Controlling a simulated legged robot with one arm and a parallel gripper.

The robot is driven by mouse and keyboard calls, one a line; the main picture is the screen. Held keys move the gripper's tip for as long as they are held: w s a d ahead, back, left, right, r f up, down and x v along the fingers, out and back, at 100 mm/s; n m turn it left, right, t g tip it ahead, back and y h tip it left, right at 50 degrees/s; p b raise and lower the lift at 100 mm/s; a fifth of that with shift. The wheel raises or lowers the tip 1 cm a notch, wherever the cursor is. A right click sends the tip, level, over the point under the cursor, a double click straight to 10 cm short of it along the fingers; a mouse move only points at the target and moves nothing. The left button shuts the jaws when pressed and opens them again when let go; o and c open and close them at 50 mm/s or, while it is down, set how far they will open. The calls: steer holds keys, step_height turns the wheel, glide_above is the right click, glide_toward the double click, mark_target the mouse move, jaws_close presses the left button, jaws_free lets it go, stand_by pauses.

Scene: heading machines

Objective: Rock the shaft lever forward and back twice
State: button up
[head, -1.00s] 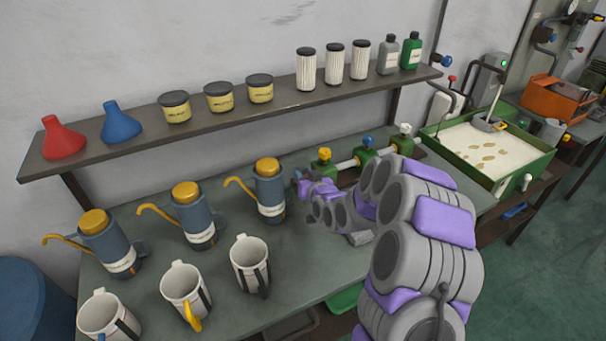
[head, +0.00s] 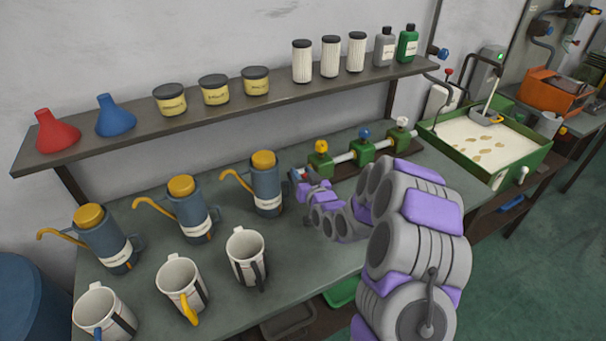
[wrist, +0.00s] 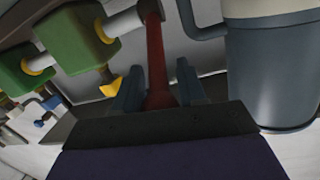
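A pale shaft (head: 342,158) runs through green blocks (head: 362,150) along the back of the bench. The red shaft lever (wrist: 156,65) sits at the shaft's end in the wrist view, beside the nearest green block (wrist: 80,38). In the head view only a little red shows at the shaft's left end, mostly hidden by my gripper (head: 303,184). In the wrist view my gripper (wrist: 160,90) has its two blue-grey fingers on either side of the lever. Narrow gaps seem to show between fingers and lever, so it looks open around it.
A blue-grey oil can (head: 267,190) stands close to the left of my gripper; it looms in the wrist view (wrist: 268,70). More cans and white mugs (head: 245,257) fill the bench's left. A shelf (head: 140,126) overhangs behind. A green tray (head: 462,165) stands at right.

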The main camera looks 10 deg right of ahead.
steer(key=shift+w+f, duration=0.1)
steer(key=shift+w, duration=0.05)
steer(key=shift+a, duration=0.1)
steer(key=shift+s+r, duration=0.2)
steer(key=shift+p+v, duration=8.55)
steer(key=shift+p, duration=0.15)
steer(key=shift+f, duration=0.15)
